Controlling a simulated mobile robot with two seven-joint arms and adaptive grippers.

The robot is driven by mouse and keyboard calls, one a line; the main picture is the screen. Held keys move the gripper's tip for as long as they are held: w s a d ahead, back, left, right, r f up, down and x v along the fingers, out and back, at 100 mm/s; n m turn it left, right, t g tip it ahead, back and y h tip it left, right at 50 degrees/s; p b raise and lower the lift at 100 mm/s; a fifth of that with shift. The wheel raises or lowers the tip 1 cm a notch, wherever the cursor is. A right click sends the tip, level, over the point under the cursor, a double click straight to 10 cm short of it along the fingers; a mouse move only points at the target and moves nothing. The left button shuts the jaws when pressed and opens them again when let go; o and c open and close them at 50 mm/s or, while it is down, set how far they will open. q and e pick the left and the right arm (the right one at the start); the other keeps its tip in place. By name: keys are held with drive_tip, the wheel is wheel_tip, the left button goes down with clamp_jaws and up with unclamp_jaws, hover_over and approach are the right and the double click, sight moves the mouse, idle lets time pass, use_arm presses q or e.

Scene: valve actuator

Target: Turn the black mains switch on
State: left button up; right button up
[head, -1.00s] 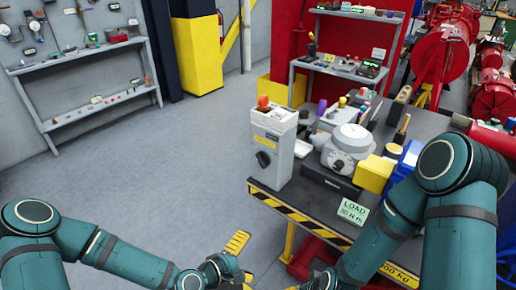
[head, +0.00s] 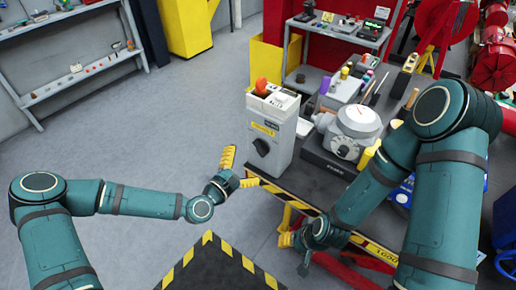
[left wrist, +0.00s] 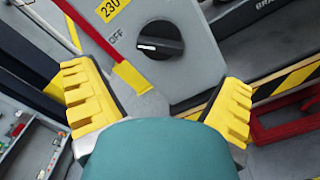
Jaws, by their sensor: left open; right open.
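The black mains switch (head: 262,147) is a round rotary knob on the front of a grey box (head: 285,140) at the table's left corner. In the left wrist view the knob (left wrist: 160,40) shows a white pointer mark toward the left, near the word OFF (left wrist: 117,37). My left gripper (head: 238,170) is open with yellow fingers, in front of and left of the box. In the left wrist view its fingers (left wrist: 158,100) are spread wide, with the knob beyond and between them, apart from both. My right gripper (head: 298,242) is open, low by the table's front edge.
The dark table (head: 317,183) has a striped yellow and black front edge. A grey dial device (head: 350,135) stands right of the box. An orange knob (head: 261,85) tops the box. Grey floor (head: 150,150) is free to the left.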

sight(257, 151)
use_arm(q)
drive_tip(key=x, duration=0.7)
drive_tip(key=shift+s, duration=0.1)
drive_tip(key=c, duration=1.2)
